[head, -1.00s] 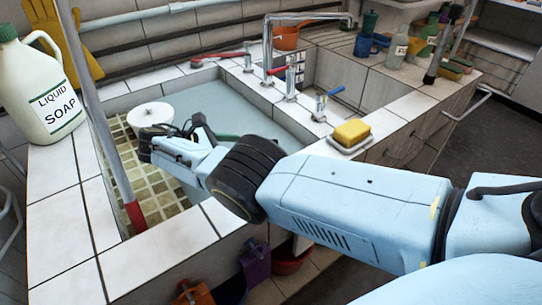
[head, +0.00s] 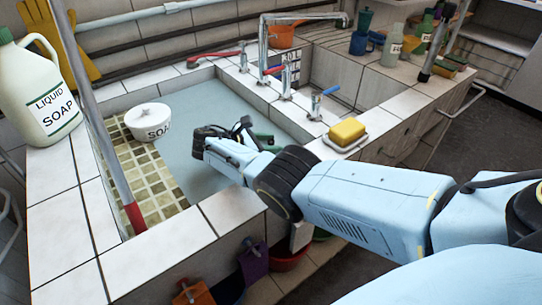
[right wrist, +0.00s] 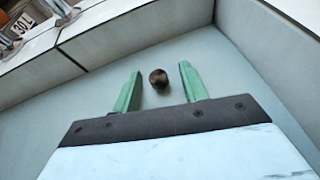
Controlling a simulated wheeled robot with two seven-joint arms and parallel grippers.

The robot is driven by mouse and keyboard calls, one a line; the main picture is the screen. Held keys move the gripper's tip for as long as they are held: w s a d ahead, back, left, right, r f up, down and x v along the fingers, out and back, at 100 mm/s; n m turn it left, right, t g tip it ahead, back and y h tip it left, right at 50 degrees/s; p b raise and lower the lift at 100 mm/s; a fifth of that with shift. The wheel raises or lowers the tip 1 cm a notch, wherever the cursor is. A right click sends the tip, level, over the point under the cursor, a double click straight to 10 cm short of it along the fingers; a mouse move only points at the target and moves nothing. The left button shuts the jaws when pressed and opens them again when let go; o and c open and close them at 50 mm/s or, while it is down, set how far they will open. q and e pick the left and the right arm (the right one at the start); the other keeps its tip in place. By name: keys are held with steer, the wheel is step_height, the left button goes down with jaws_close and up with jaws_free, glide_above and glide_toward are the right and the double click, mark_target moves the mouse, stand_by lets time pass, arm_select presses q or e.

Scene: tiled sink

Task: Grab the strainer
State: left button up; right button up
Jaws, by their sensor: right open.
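In the right wrist view, a small dark round thing (right wrist: 158,79) lies on the pale basin floor; it may be the strainer, but I cannot tell for sure. My right gripper (right wrist: 161,90) has its two green fingers spread apart, with the dark thing showing in the gap between their tips. The fingers do not appear to touch it. In the head view, my right gripper (head: 262,143) reaches over the blue-grey sink basin (head: 190,98), and its own body hides part of the basin. My left gripper is not in view.
A white soap pot (head: 149,121) stands left of my right gripper on a mosaic-tiled ledge (head: 150,185). A tiled rim surrounds the basin. A liquid soap jug (head: 45,95) stands left.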

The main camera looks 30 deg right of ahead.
mark_target(271, 140)
steer(key=shift+d, duration=0.2)
jaws_close()
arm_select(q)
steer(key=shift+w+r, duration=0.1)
arm_select(e)
steer(key=shift+r, duration=0.15)
